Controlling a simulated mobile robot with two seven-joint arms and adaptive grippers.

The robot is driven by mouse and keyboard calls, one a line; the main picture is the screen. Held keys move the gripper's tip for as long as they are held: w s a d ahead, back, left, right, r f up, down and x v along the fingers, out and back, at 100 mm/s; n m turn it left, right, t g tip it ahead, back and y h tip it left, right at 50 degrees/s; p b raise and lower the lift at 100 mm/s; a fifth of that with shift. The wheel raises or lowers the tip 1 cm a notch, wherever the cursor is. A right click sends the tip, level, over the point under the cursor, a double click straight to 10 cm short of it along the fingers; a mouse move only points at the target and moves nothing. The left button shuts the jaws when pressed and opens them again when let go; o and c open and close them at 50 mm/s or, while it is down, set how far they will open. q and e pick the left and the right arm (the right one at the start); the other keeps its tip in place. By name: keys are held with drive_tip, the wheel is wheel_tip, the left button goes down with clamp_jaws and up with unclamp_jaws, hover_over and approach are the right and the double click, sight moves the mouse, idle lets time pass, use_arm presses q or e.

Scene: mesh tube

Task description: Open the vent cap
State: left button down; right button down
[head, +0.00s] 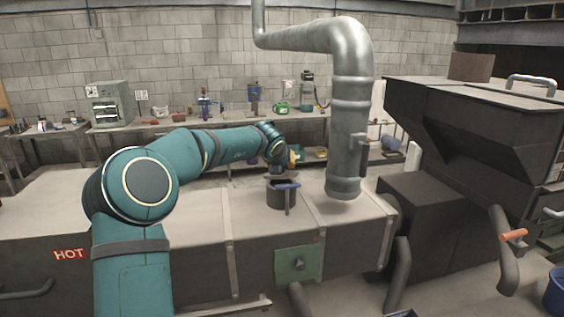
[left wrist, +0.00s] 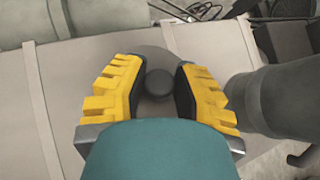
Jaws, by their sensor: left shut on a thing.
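A short dark vent cylinder (head: 281,197) stands on top of the long beige duct, with a blue-grey lever (head: 288,186) across its upper front. My left gripper (head: 293,157) is just above and behind it, partly hidden by its own wrist. In the left wrist view, the yellow fingers of the left gripper (left wrist: 160,88) are on either side of a dark round knob (left wrist: 158,82), shut on it. A dark round cap shape (left wrist: 151,60) shows around the knob, mostly covered by the fingers. I cannot tell whether the cap is seated or raised. My right gripper is not in view.
A large metal pipe (head: 348,120) comes down onto the duct (head: 190,258) just right of the vent. A dark machine (head: 470,140) stands at the right. Benches with tools line the back wall. The duct top left of the vent is clear.

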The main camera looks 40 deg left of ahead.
use_arm(q)
drive_tip(key=shift+w+a+r+n+g+h, duration=0.4)
drive_tip(key=shift+w+a+r+g+h, duration=0.3)
drive_tip(key=shift+g+h, duration=0.4)
drive_tip(key=shift+a, duration=0.15)
drive_tip(key=c, duration=0.7)
unclamp_jaws()
drive_tip(key=shift+c, duration=0.2)
drive_tip(key=v, duration=1.2)
drive_tip(key=shift+w, duration=0.1)
